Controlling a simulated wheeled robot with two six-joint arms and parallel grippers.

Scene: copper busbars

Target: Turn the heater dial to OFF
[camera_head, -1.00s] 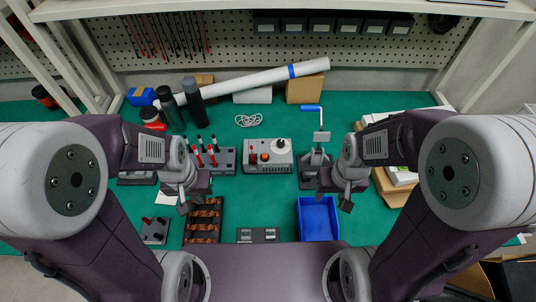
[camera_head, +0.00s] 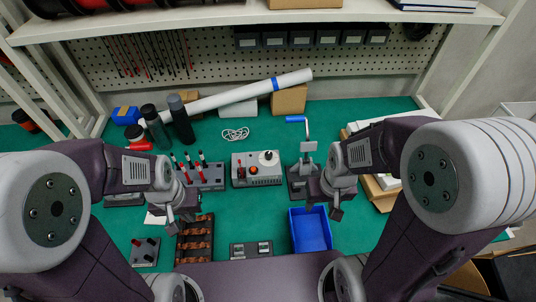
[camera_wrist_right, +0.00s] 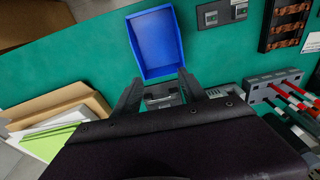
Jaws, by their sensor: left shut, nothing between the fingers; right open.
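A light grey control box (camera_head: 257,175) stands at the middle of the green table in the head view. It carries a round white dial (camera_head: 268,157) with a dark centre at its right, an orange button and a red part at its left. The dial's exact setting is too small to read. My left gripper (camera_head: 172,222) is shut and empty, to the left of and nearer than the box. My right gripper (camera_head: 330,210) is open, to the right of and nearer than the box. Its two dark fingers (camera_wrist_right: 160,88) spread in the right wrist view. Neither gripper touches the box.
A lever press with blue handle (camera_head: 296,119) stands right of the box, close to my right gripper. A blue tray (camera_head: 311,231), a copper busbar rack (camera_head: 196,240) and a red-handled tool rack (camera_head: 205,177) lie around. Coiled white cable (camera_head: 235,134) lies behind the box.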

